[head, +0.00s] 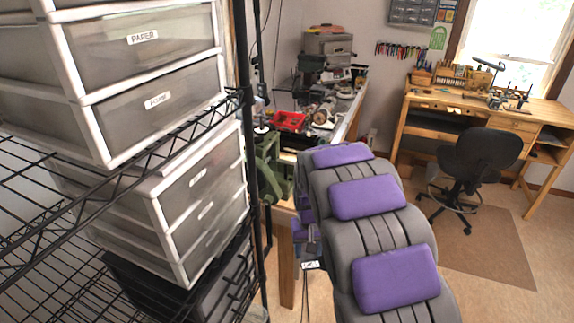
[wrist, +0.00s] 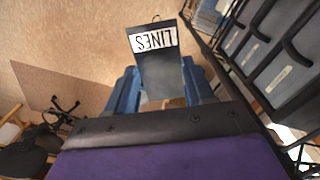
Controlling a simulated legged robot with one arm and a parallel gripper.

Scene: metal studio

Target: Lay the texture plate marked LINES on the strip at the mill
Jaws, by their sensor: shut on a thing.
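The texture plate (wrist: 160,75) is a dark grey plate with a white label reading LINES, upside down in the wrist view. My gripper (wrist: 162,92) is shut on it, with a blue finger on each side. In the head view my gripper (head: 311,247) is low behind my purple and grey arm, and the plate's white label (head: 311,265) shows small below it. A green machine (head: 267,165), perhaps the mill, stands at the near end of the bench, up and left of my gripper, partly hidden by a rack post. I cannot make out the strip.
A black wire rack (head: 150,157) with white drawer units (head: 145,40) fills the left, close to my gripper. The workbench (head: 346,120) carries a red tray (head: 289,121) and tools. A black chair (head: 480,160) and wooden desk (head: 540,113) stand right. Open floor lies between.

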